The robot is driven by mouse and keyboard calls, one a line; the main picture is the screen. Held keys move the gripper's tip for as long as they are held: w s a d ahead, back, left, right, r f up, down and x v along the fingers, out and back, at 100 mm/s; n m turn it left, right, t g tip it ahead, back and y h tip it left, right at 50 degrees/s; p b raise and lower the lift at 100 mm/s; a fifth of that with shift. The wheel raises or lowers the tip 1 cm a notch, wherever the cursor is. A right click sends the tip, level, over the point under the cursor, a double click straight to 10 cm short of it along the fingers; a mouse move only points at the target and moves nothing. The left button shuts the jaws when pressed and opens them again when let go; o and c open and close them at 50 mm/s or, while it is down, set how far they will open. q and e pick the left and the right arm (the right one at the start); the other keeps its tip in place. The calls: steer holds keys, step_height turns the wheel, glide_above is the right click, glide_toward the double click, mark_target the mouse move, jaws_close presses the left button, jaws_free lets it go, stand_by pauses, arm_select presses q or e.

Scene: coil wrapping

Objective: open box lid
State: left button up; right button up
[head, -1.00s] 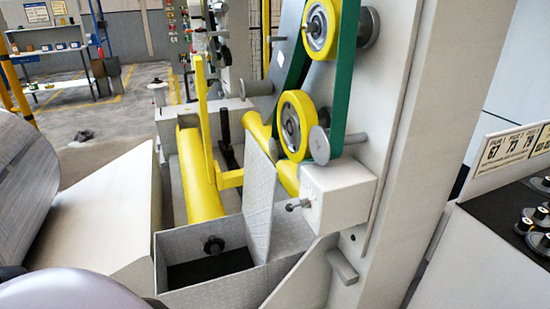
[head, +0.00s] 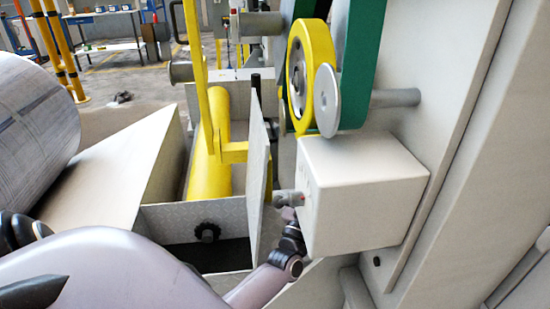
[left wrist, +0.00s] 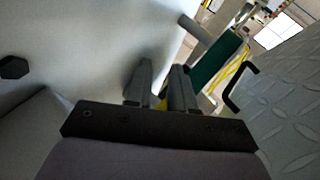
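The box (head: 165,222) is grey diamond plate, with a dark inside and a black round knob on its inner wall. Its lid (head: 258,165) stands upright and shows nearly edge-on in the head view. In the left wrist view the lid (left wrist: 285,100) fills the right side, with a black handle (left wrist: 238,86) on it. My left gripper (head: 292,222) is in the gap right of the lid, beside the light control box. Its fingers (left wrist: 163,85) are a little apart with nothing between them, clear of the handle. The fingertips are hard to make out in the head view.
The light control box (head: 365,195) with a small knob (head: 287,199) is close on the right. Yellow wheels (head: 300,75) and a green belt are above. A yellow post and roller (head: 212,155) stand behind the box. A large coil (head: 40,115) is at left.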

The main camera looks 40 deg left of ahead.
mark_target(275, 134)
arm_select(q)
steer(key=w+a+r+n+g+y+b, duration=0.1)
steer(key=a+r+n+g+y+b, duration=0.1)
steer(key=a+n+g+y, duration=0.3)
steer(key=w+a+r+n+g+y+b, duration=0.1)
steer(key=a+r+n+g+y+b, duration=0.1)
steer(key=a+n+g+y+b, duration=0.3)
steer(key=w+a+r+n+g+y+b, duration=0.1)
steer(key=a+n+g+y+b, duration=0.3)
steer(key=n+y, duration=0.5)
steer(key=shift+w+a+r+g, duration=0.1)
steer(key=shift+a+r+g, duration=0.3)
steer(key=shift+a+g, duration=0.25)
steer(key=shift+w+a+r+g, duration=0.1)
steer(key=shift+a+r+g, duration=0.25)
steer(key=shift+a+g, duration=0.3)
arm_select(e)
steer(key=w+a+f+y, duration=0.1)
steer(key=a+f+y, duration=0.1)
steer(key=a+f, duration=0.2)
step_height(275, 134, down, 2)
steer(key=shift+w+a+f, duration=0.1)
steer(key=shift+w+a, duration=0.05)
steer(key=shift+w, duration=0.2)
arm_select(q)
jaws_close()
